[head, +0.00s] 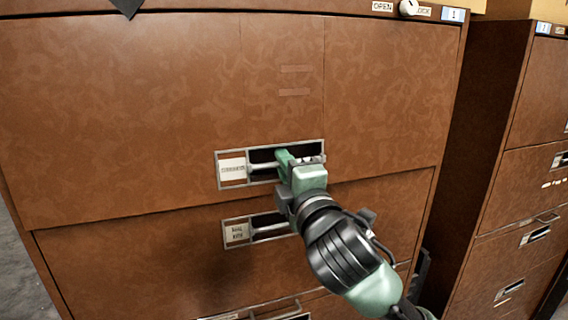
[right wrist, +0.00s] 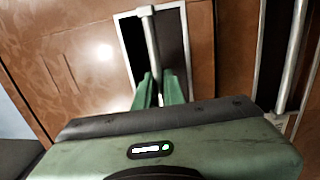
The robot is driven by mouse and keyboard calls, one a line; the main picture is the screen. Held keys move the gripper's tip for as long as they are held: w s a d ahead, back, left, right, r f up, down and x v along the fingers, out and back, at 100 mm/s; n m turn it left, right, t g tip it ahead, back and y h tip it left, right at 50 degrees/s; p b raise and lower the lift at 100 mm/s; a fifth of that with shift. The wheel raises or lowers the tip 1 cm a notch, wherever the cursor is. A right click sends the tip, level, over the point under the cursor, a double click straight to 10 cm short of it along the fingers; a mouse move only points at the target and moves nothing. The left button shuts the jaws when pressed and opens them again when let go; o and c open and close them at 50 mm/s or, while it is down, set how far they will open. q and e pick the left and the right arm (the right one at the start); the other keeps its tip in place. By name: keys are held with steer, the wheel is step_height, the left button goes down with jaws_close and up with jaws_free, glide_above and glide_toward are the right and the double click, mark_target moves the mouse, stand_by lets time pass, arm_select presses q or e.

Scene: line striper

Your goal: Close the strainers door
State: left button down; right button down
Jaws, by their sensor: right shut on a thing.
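A brown wood-grain cabinet has a large upper front panel (head: 130,110) with a metal handle frame and a label plate (head: 232,169) whose small print I cannot read surely. The handle bar (head: 262,169) crosses a dark recess, and it also shows in the right wrist view (right wrist: 152,40). My right gripper (head: 291,161) is at the right part of this handle. Its green fingers (right wrist: 161,88) are shut on the bar. The upper panel looks nearly flush with the front below; I cannot tell if a small gap remains. My left gripper is not in view.
A second panel with its own handle (head: 268,228) lies just below, and another handle (head: 280,310) shows at the bottom edge. A lock knob (head: 408,8) sits at the top. Another brown cabinet (head: 520,150) stands at the right, across a narrow dark gap.

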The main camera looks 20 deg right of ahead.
stand_by(0.5)
steer(key=shift+w+f+b, duration=0.3)
steer(key=shift+w+b, duration=0.1)
steer(key=shift+b, duration=0.3)
steer(key=shift+w+t+b, duration=0.3)
steer(key=shift+w+t, duration=0.05)
steer(key=shift+t, duration=0.05)
steer(key=shift+w+r, duration=0.1)
steer(key=shift+r, duration=0.2)
steer(key=c, duration=1.9)
jaws_free()
steer(key=shift+o, duration=0.6)
steer(key=shift+w+a, duration=0.1)
